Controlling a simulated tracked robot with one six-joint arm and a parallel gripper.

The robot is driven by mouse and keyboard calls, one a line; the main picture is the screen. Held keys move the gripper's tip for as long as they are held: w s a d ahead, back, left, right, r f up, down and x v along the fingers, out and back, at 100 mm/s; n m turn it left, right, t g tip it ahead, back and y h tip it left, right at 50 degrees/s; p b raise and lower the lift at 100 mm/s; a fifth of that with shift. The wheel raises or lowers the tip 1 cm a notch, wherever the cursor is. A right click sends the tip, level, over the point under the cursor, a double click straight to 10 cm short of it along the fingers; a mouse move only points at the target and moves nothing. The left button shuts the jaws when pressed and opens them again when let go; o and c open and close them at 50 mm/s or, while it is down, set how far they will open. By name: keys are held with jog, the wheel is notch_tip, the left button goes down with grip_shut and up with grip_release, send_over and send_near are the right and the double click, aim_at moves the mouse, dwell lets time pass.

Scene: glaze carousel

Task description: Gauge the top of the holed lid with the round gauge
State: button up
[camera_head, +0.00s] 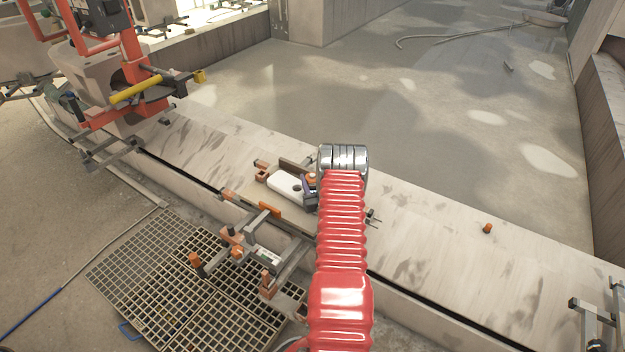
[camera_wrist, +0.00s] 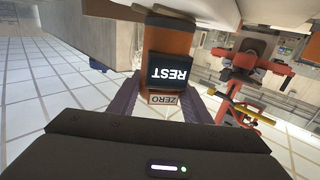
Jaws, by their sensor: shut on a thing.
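The round gauge (camera_wrist: 168,40) is an orange cylinder with a dark display reading "REST" and a "ZERO" label, both upside down in the wrist view. My gripper (camera_wrist: 164,92) is shut on it, with purple fingers on either side. In the head view my gripper (camera_head: 309,187) is mostly hidden behind my chrome wrist. A white lid-like plate (camera_head: 280,180) with a dark hole lies on the pale ledge, just left of my gripper. A pale surface borders the gauge's far end in the wrist view; I cannot tell whether they touch.
Clamps and rails (camera_head: 262,255) stand in front of the ledge, over a metal grating (camera_head: 150,262). A red frame with a yellow bar (camera_head: 135,90) stands at the left.

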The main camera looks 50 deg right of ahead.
jog(key=shift+f, duration=0.4)
dwell(1.2)
jog(key=o, duration=1.2)
jog(key=shift+s+a, duration=0.1)
jog(key=shift+s, duration=0.05)
jog(key=v, duration=1.3)
jog(key=shift+s, duration=0.2)
jog(key=shift+w+a, duration=0.1)
jog(key=shift+a, duration=0.05)
